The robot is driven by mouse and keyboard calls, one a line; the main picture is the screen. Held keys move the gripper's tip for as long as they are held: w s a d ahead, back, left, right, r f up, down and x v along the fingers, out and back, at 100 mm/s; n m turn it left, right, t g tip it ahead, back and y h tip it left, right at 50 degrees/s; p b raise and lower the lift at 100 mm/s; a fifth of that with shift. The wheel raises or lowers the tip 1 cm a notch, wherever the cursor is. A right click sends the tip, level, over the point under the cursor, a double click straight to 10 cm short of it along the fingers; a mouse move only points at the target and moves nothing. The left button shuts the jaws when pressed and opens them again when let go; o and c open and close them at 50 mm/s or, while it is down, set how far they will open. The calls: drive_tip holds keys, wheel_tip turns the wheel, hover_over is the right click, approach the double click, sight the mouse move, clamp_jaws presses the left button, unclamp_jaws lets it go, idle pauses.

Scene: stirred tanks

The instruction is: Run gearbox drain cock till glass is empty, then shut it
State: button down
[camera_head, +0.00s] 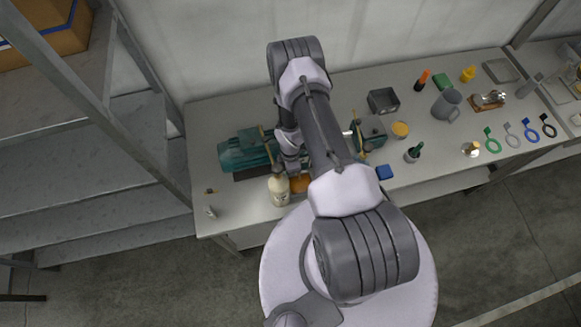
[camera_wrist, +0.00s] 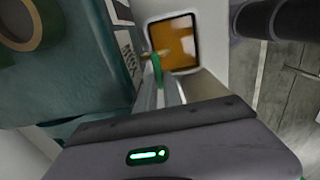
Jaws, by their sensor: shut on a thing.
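In the wrist view my gripper (camera_wrist: 160,88) is shut on a small green lever (camera_wrist: 157,68), which I take to be the drain cock's handle. The teal machine body (camera_wrist: 75,70) fills the left of that view, and the teal unit (camera_head: 243,151) lies on the bench in the head view. An amber-filled, dark-rimmed tray (camera_wrist: 174,43) lies beyond the fingers; its orange surface also shows in the head view (camera_head: 301,183). My arm hides much of the unit. I cannot make out the sight glass or its level.
A cream bottle (camera_head: 279,191) stands at the bench's front edge, close to my gripper. A blue block (camera_head: 384,172) and a dark green-topped item (camera_head: 413,153) are to the right. Metal shelving (camera_head: 90,150) is at left.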

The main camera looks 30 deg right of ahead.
idle(0.3)
drive_tip(key=c, duration=1.5)
unclamp_jaws()
drive_tip(key=shift+s, duration=0.1)
drive_tip(key=shift+r, duration=0.1)
